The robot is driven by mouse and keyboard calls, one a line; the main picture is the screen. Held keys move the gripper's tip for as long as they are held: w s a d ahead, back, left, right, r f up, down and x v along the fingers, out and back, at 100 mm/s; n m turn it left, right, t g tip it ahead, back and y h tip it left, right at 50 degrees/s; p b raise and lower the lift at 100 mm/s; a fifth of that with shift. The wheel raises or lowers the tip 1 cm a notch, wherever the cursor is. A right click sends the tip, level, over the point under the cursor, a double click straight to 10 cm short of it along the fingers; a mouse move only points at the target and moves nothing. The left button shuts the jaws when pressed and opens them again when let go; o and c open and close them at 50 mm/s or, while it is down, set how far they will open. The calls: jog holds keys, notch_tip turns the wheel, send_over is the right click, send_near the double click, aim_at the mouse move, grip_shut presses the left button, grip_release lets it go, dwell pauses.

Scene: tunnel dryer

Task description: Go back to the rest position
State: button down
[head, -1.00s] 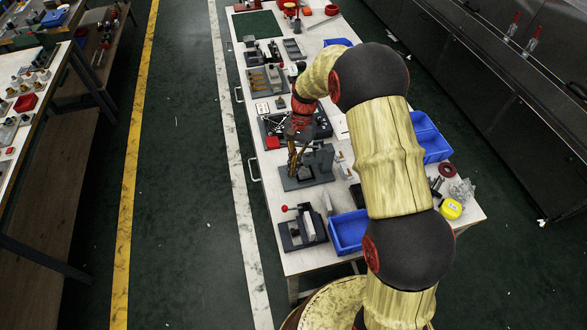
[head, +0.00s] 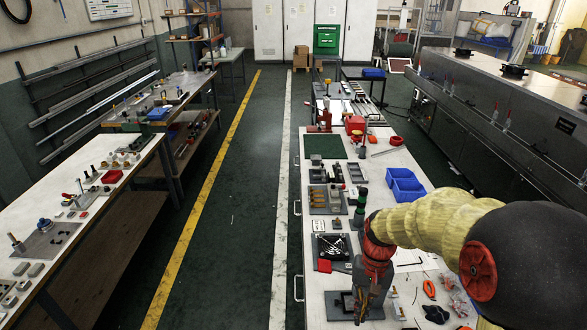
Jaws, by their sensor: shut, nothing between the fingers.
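My arm (head: 435,225) comes in from the lower right of the head view and bends down over the workbench (head: 312,230). My gripper (head: 360,308) points down at the end of it, near the picture's bottom edge. It is shut and nothing shows between its fingers. In the picture it overlaps a grey fixture (head: 337,305) on the bench; the gap between them cannot be judged.
Blue bins (head: 405,186), a green mat (head: 324,146) and a tool tray (head: 332,246) lie on the bench. A second bench (head: 75,205) stands left, across the floor aisle with its yellow line (head: 205,190). A long metal machine (head: 480,95) runs along the right.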

jog(key=s+d+r+n+t+h+b, duration=0.1)
jog(key=s+r+t, duration=0.7)
jog(key=s+r, duration=0.8)
notch_tip(320, 180, up, 3)
jog(key=shift+s+f+n+b, duration=0.2)
jog(key=shift+n+b, duration=0.2)
jog(key=shift+n, duration=0.2)
